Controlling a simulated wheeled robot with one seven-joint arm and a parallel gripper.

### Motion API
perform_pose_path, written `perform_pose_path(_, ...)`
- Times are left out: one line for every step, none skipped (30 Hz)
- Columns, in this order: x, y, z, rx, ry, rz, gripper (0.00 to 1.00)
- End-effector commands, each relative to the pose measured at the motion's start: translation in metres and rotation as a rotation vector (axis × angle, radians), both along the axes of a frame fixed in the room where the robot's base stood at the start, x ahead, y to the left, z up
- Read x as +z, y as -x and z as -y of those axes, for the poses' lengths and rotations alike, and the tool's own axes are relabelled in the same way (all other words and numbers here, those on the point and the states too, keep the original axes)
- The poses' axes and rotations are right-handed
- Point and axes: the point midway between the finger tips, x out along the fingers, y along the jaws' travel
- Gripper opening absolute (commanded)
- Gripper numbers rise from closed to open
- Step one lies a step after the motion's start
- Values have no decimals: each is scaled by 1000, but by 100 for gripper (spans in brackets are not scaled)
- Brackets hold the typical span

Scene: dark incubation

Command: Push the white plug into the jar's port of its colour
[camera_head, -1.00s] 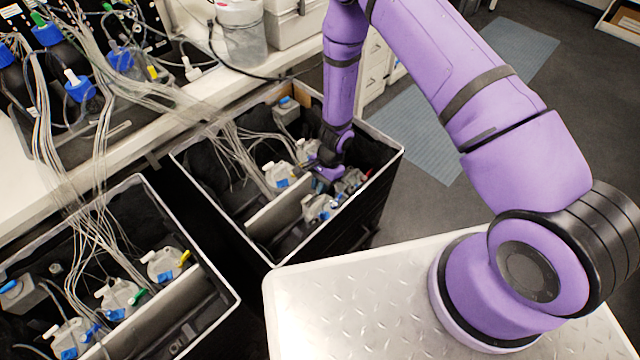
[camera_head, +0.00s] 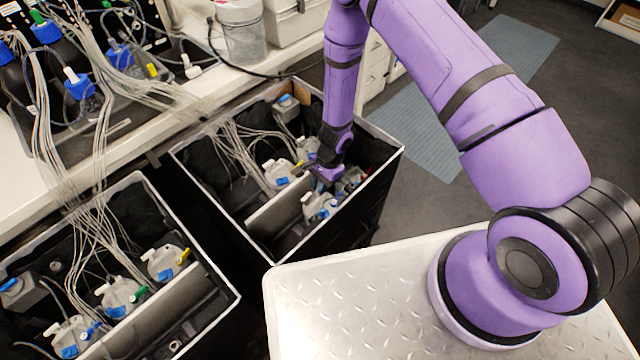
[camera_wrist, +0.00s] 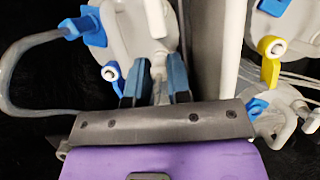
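My gripper (camera_wrist: 157,82) is at the bottom middle of the wrist view, its two blue-grey fingers a short gap apart. A narrow whitish piece, which looks like the white plug (camera_wrist: 158,68), fills the gap between them. Just beyond it is a pale jar (camera_wrist: 122,28) with a white tube-like port (camera_wrist: 155,18). Whether plug and port touch cannot be told. A blue port piece (camera_wrist: 110,71) sits left of the fingers. In the head view my gripper (camera_head: 325,174) is low inside the right-hand bin, above a jar (camera_head: 316,206); its fingers are too small to read there.
The black bin (camera_head: 386,137) has raised pale rims and a grey divider (camera_head: 275,208). More jars with blue and yellow clips crowd close by; a yellow clip (camera_wrist: 270,62) is right of the fingers. Loose tubes (camera_head: 232,140) run into the bin. A second bin (camera_head: 228,287) stands left.

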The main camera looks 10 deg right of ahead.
Motion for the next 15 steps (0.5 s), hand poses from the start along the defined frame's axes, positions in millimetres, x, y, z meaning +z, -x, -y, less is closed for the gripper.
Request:
perform_pose_path(0, 0, 0, 0, 0, 0, 30)
perform_pose_path(0, 0, 0, 0, 0, 0, 37)
perform_pose_path(0, 0, 0, 0, 1, -1, 44)
perform_pose_path(0, 1, 0, 0, 1, -1, 44)
perform_pose_path(0, 1, 0, 0, 1, -1, 44)
perform_pose_path(0, 1, 0, 1, 1, -2, 44)
perform_pose_path(0, 1, 1, 0, 1, -2, 44)
perform_pose_path(0, 1, 1, 0, 2, -3, 44)
perform_pose_path(0, 2, 1, 0, 1, -3, 44)
perform_pose_path(-1, 2, 1, 0, 1, -4, 44)
perform_pose_path(-1, 2, 1, 0, 1, -4, 44)
perform_pose_path(0, 2, 1, 0, 1, -4, 44)
perform_pose_path(0, 2, 1, 0, 1, -4, 44)
perform_pose_path(1, 2, 1, 0, 1, -4, 44)
perform_pose_path(3, 2, 2, 0, 1, -4, 44)
